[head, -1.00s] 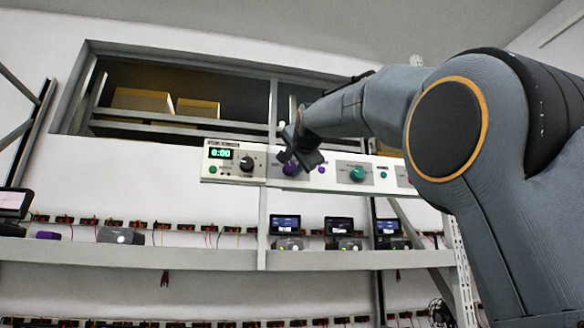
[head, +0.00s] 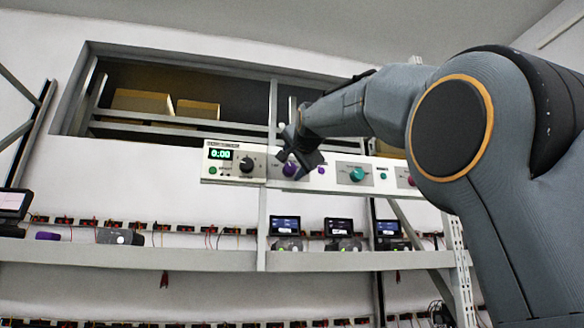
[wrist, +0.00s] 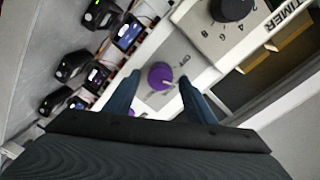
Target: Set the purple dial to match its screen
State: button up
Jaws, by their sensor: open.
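The purple dial (head: 290,169) sits on the white control panel (head: 330,184) on the rack, partly hidden behind my gripper (head: 304,160) in the head view. In the wrist view the purple dial (wrist: 160,76) lies between the tips of my two open fingers, with a pale pointer mark across it. The fingers (wrist: 156,88) stand on either side of it, and I see no contact. Its screen is not clearly visible; a green display (head: 220,154) reading 0:00 belongs to the timer section at the left.
A shelf (head: 150,257) below holds several small devices with screens. A dark window recess (head: 180,80) is behind.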

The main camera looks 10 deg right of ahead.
jog(key=s+b, duration=0.3)
jog(key=s, duration=0.4)
jog(key=shift+s, duration=0.2)
jog(key=shift+a+r, duration=0.1)
jog(key=w+f+n+g, duration=0.2)
jog(key=w+f+g, duration=0.1)
jog(key=f, duration=1.6)
jog(key=w+f+n+g, duration=0.3)
jog(key=f, duration=1.5)
jog(key=s+f+n+g, duration=0.15)
jog(key=s+f, duration=0.25)
jog(key=f, duration=0.7)
jog(key=s+f+n+g, duration=0.1)
jog(key=s+f+g, duration=0.25)
jog(key=f, duration=0.75)
jog(key=s+f+n+g, duration=0.4)
jog(key=s+f+g, duration=0.1)
jog(key=s+f, duration=1.9)
jog(key=shift+s+g+y, duration=0.3)
jog(key=shift+s, duration=0.7)
